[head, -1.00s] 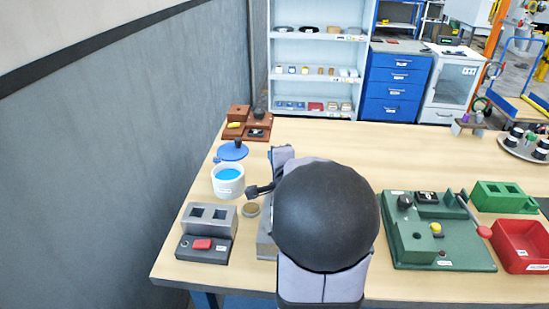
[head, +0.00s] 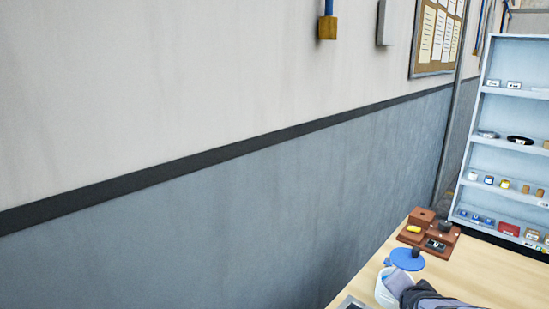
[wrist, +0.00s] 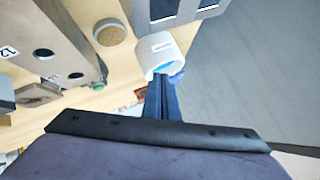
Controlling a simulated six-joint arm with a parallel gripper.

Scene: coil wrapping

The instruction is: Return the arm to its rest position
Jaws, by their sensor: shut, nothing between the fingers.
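In the wrist view, my gripper (wrist: 162,88) shows as two dark blue fingers lying together, shut and empty. Their tips point at the white pot (wrist: 160,48) with blue inside and overlap its near edge in the picture; I cannot tell whether they touch. In the head view, only a grey part of my arm shows at the bottom right edge, overlapping the white pot (head: 382,294). The rest of the arm is out of that view.
The blue lid (head: 407,261) with a dark knob and the brown organizer (head: 416,236) stand on the wooden table (head: 478,279) beside the wall (head: 250,215). A shelf (head: 510,130) stands behind. In the wrist view, a brown disc (wrist: 110,33) lies near the pot.

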